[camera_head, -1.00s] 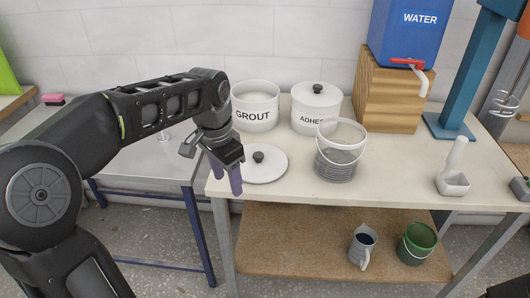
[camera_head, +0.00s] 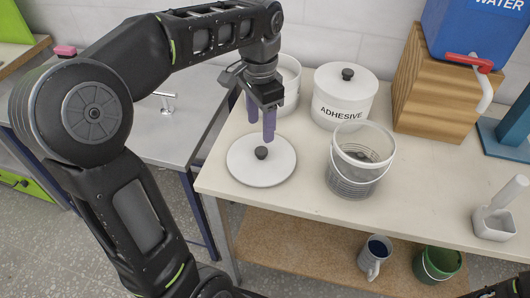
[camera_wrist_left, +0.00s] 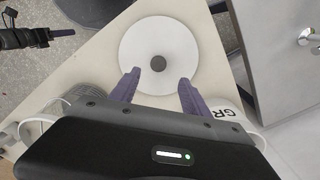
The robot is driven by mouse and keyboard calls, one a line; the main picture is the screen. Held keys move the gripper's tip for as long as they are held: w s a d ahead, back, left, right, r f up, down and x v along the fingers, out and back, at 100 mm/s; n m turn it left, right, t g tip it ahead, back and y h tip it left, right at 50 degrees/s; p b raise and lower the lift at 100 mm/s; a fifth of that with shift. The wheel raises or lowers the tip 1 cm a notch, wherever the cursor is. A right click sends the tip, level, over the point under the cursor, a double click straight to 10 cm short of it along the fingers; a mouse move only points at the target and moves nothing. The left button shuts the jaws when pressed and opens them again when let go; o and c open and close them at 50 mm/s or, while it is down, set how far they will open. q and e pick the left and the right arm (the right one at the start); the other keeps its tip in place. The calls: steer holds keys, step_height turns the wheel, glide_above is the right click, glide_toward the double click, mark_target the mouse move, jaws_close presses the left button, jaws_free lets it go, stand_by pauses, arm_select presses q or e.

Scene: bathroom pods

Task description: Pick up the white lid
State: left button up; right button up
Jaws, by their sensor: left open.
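The white lid (camera_head: 247,171) is a flat round disc with a black knob (camera_head: 261,153), lying on the table near its left front corner. It also shows in the left wrist view (camera_wrist_left: 180,36), with the knob between the line of the fingers. My left gripper (camera_head: 261,130) is open and empty, with its purple fingers pointing down just above the knob. In the left wrist view its fingertips (camera_wrist_left: 160,77) are spread apart at the near side of the knob, not touching it. Dark parts at the lower right edge of the head view look like my right arm; its jaws are not clear.
The white grout pot (camera_head: 289,75) is partly hidden behind my left gripper. The lidded adhesive pot (camera_head: 345,103) and a clear bucket (camera_head: 350,183) stand to the right. A wooden block (camera_head: 430,90) carries the blue water tank (camera_head: 455,32). The table front (camera_head: 290,196) is clear.

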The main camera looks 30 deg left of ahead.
mark_target(261, 150)
arm_select(q)
steer(key=shift+f, duration=1.35)
steer(key=shift+s+d+f, duration=0.15)
steer(key=shift+f, duration=2.45)
steer(key=shift+c, duration=0.2)
jaws_close()
